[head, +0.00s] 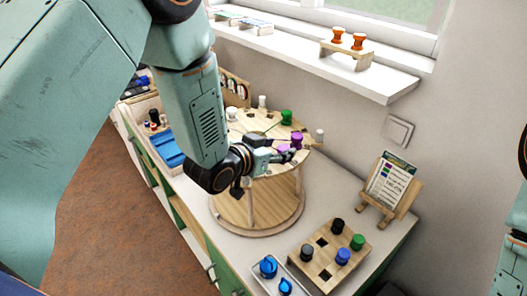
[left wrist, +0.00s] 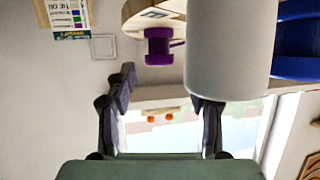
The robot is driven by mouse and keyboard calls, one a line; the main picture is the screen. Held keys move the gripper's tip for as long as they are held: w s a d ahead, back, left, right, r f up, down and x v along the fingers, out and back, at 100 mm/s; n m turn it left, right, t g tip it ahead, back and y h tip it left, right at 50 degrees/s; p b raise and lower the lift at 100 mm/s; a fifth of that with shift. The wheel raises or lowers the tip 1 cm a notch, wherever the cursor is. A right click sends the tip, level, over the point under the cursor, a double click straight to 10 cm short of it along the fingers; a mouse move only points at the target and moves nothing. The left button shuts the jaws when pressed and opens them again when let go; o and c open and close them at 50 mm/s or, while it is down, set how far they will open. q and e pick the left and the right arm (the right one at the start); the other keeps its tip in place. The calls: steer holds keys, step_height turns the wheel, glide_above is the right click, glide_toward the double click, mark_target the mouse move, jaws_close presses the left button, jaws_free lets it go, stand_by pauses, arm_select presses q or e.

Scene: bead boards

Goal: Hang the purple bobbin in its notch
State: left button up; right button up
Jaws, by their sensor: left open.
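The purple bobbin (head: 296,139) is at the near right rim of the round wooden board (head: 262,128). In the upside-down left wrist view the purple bobbin (left wrist: 158,46) shows beside the board's edge, apart from my fingers. My left gripper (head: 288,156) is beside that rim, close to the bobbin; its fingers (left wrist: 165,105) are spread with nothing purple between them. A large pale cylinder (left wrist: 230,45) is close to the wrist camera and covers part of the view near one finger. The notch for the purple bobbin cannot be made out. My right gripper is not in view.
A green bobbin (head: 286,117) and white bobbins (head: 318,135) stand around the board. A peg block (head: 322,262) with dark, blue and green bobbins, a tray (head: 262,284) with blue pieces and a card easel (head: 388,190) are on the counter.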

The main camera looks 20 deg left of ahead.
arm_select(q)
steer(key=v, duration=1)
steer(key=shift+b, duration=0.45)
steer(key=shift+s+r, duration=0.1)
steer(key=shift+s, duration=0.15)
steer(key=shift+s+a, duration=0.1)
steer(key=shift+s, duration=0.05)
steer(key=shift+w, duration=0.25)
steer(key=shift+s, duration=0.2)
steer(key=shift+w, duration=0.15)
